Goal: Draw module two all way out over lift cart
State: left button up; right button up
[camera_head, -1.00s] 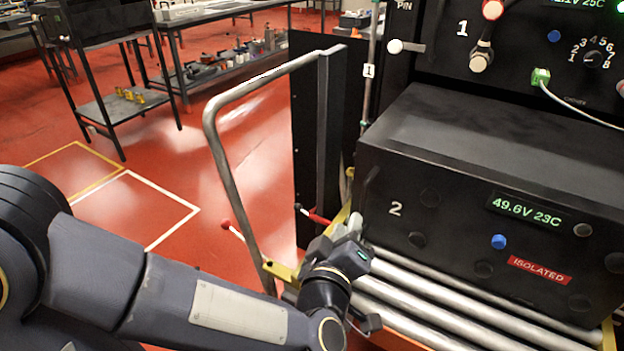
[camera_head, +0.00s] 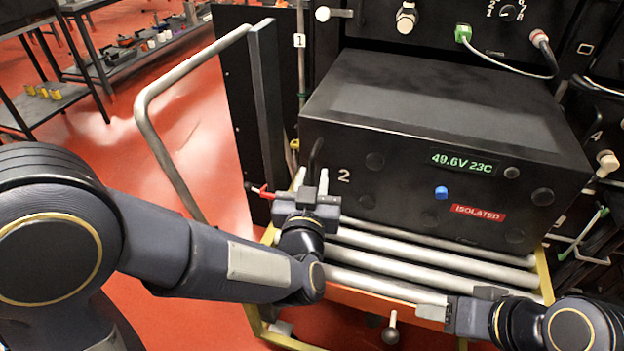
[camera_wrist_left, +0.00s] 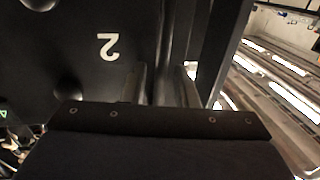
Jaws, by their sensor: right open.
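Module two (camera_head: 430,160) is a large black box marked 2, with a green readout of 49.6V 23C, a blue knob and a red ISOLATED label. It sticks out of the rack, its front above the rollers of the lift cart (camera_head: 390,262). A dark upright handle (camera_head: 316,156) stands at its left front edge. My left gripper (camera_head: 311,184) has its fingers on either side of this handle; the left wrist view shows the handle (camera_wrist_left: 163,50) between them. Whether they press on it is unclear. My right gripper (camera_head: 432,312) is open, low by the cart's front edge.
A bent metal rail (camera_head: 165,150) stands left of the cart. A red-tipped lever (camera_head: 262,191) is close to my left gripper. Cables and connectors (camera_head: 605,162) are on the rack at right. Red floor is open at left.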

pick_arm(q)
grip_shut()
dwell(1.5)
